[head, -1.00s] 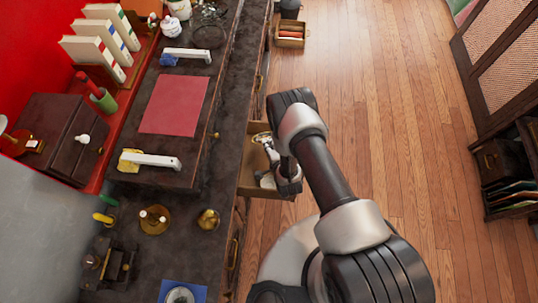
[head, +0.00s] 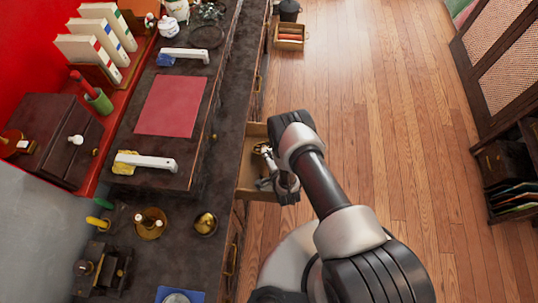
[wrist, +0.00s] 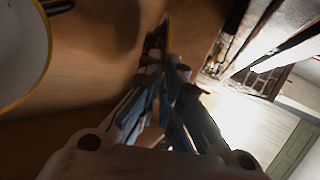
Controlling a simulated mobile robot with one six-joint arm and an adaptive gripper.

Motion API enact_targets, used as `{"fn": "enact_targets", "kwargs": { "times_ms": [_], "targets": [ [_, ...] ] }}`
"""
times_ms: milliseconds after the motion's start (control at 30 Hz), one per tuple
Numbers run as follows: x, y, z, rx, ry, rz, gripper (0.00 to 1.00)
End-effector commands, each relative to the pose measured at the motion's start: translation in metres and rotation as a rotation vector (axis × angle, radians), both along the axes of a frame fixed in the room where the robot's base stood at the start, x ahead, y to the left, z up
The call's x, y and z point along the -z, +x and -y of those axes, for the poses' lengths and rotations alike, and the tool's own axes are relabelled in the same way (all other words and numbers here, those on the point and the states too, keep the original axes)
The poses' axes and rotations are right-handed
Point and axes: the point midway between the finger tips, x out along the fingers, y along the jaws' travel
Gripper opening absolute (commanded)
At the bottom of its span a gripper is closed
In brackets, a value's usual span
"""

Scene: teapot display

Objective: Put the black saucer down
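My gripper (wrist: 166,62) points down into an open drawer (head: 250,187) in the head view, low beside the counter. In the wrist view its fingers are close together. A thin dark shape with a yellow edge, seemingly the black saucer (wrist: 157,38) seen edge-on, lies between the fingertips. Most of it is hidden by the fingers. A white dish with a gold rim (wrist: 18,45) is close by at the upper left of the wrist view, apart from the fingers. In the head view my arm hides much of the drawer, and I cannot make out the saucer.
The dark counter (head: 232,110) runs along the drawer's left side. On it are a brown dish (head: 138,232), a small brass-coloured bowl (head: 205,224), a red mat (head: 172,105) and white-handled tools. Another open drawer (head: 290,44) is farther back. The wooden floor (head: 400,130) at right is clear.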

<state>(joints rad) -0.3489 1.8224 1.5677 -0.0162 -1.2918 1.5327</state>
Motion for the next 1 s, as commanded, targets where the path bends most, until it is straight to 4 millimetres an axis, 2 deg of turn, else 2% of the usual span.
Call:
{"fn": "enact_targets", "kwargs": {
  "times_ms": [333,400,667,1000],
  "targets": [
    [0.0081,0.0002,0.0,0.0,0.0,0.0,0.0],
    [0.0081,-0.0001,0.0001,0.0,0.0,0.0,0.09],
    [0.0079,0.0,-0.0001,0.0,0.0,0.0,0.25],
    [0.0054,0.0,0.0,0.0,0.0,0.0,0.25]
  ]
}}
